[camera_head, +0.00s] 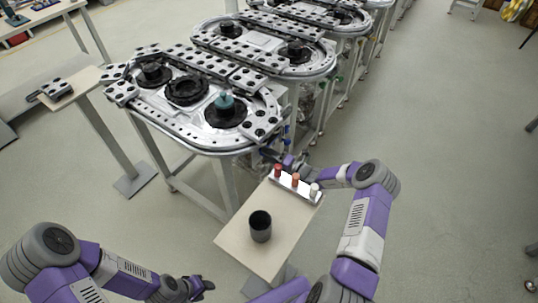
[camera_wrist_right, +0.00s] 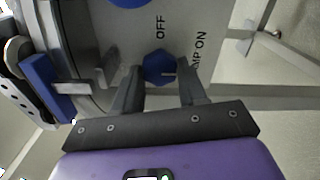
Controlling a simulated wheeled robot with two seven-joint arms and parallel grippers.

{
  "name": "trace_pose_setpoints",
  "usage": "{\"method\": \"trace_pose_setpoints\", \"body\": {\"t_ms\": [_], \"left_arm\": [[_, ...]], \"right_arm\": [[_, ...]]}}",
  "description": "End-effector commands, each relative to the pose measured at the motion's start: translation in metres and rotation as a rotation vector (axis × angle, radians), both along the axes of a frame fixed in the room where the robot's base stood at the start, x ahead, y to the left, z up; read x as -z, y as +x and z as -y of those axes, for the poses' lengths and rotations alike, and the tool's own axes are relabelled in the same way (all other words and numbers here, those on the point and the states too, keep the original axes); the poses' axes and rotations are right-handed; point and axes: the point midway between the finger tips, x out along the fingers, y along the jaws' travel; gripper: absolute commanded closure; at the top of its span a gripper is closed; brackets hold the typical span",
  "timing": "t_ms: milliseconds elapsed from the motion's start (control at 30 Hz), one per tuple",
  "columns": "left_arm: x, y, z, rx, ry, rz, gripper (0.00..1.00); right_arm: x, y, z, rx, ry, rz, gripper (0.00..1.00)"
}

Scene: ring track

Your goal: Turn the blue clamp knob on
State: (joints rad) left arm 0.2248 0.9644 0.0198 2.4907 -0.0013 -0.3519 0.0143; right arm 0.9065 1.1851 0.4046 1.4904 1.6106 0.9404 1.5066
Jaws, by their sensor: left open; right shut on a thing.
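The blue clamp knob (camera_wrist_right: 157,66) is in the middle of the right wrist view, on a grey panel (camera_wrist_right: 180,25). The word OFF is above it, and a partly hidden label ending in "MP ON" is to its right. A short pale mark on the knob lies towards the ON side. My right gripper (camera_wrist_right: 160,74) has one finger on each side of the knob and is shut on it. In the head view my right gripper (camera_head: 289,160) is at the ring track's near right end, where I cannot make out the knob. My left gripper (camera_head: 196,288) is open and low at the bottom, away from the track.
The ring track (camera_head: 215,141) carries black holders and a teal part (camera_head: 225,101). A small table (camera_head: 240,247) in front holds a dark cup (camera_head: 260,226) and a white rack (camera_head: 296,187) with several capped pieces, close below my right arm. Open floor lies right.

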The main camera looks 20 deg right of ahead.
Motion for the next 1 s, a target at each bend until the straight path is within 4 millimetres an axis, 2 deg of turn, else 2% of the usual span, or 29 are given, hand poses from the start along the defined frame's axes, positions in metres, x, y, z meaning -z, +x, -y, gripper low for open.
{"method": "trace_pose_setpoints", "body": {"t_ms": [167, 200, 333, 667, 1000], "left_arm": [[0.0, 0.0, 0.0, 0.0, 0.0, 0.0, 0.57], [0.0, 0.0, 0.0, 0.0, 0.0, 0.0, 0.57], [0.0, 0.0, 0.0, 0.0, 0.0, 0.0, 0.57], [-0.001, 0.0, 0.0, 0.0, 0.0, 0.0, 0.57], [-0.012, 0.0, 0.0, 0.0, 0.0, 0.0, 0.57]], "right_arm": [[0.001, -0.001, 0.0, -0.001, 0.003, -0.003, 0.89], [0.001, -0.001, 0.0, -0.001, 0.003, -0.003, 0.52], [0.001, -0.001, 0.0, 0.0, 0.002, -0.002, 0.33], [0.0, -0.003, 0.002, 0.001, 0.0, -0.001, 0.33], [-0.001, -0.048, 0.029, 0.003, 0.001, -0.002, 0.33]]}}
